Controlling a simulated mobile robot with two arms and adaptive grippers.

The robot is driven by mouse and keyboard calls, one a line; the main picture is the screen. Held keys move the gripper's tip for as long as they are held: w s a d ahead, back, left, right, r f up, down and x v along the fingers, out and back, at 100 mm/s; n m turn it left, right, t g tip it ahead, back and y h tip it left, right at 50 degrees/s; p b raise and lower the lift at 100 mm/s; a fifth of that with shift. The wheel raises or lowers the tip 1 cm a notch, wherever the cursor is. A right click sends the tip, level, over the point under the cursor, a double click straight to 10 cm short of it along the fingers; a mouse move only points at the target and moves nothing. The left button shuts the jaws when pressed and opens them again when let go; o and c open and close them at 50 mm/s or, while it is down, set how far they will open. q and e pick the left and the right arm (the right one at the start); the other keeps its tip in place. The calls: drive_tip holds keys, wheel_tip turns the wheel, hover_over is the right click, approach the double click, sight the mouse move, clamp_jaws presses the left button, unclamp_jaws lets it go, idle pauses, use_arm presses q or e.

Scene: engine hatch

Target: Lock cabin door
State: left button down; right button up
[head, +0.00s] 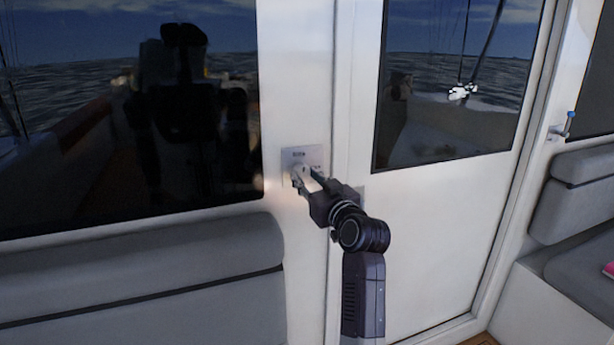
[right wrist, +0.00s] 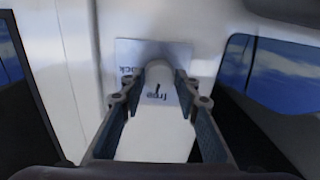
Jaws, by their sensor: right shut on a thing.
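The white cabin door (head: 440,210) with a dark window stands shut in the middle right of the head view. A pale lock plate (head: 305,155) is on the white panel left of the door; in the right wrist view the plate (right wrist: 127,55) carries printed words, "free" and one ending in "ck". My right gripper (head: 308,180) is at this plate, shut on a white lock handle (right wrist: 158,72), whose lower part is partly hidden between the fingers. My left gripper is in neither view.
A grey cushioned seat back (head: 140,285) runs along the lower left under a large dark window (head: 120,120). Another grey seat (head: 580,200) is at the right. A small blue-tipped lever (head: 568,124) sticks out at the far right.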

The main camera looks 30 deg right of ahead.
drive_tip(key=m+p, duration=0.3)
drive_tip(key=m, duration=0.1)
drive_tip(key=shift+r+m, duration=0.15)
drive_tip(key=shift+m, duration=0.15)
drive_tip(key=m+p, duration=0.3)
drive_tip(key=m, duration=0.1)
drive_tip(key=shift+a+m, duration=0.1)
drive_tip(key=shift+m, duration=0.2)
drive_tip(key=m+p, duration=0.3)
drive_tip(key=m, duration=0.1)
drive_tip(key=shift+m+t+h, duration=0.3)
drive_tip(key=shift+h, duration=0.1)
drive_tip(key=shift+m+p, duration=0.9)
drive_tip(key=shift+m, duration=0.6)
drive_tip(key=shift+a, duration=0.1)
drive_tip(key=o, duration=1.2)
drive_tip(key=shift+c, duration=0.2)
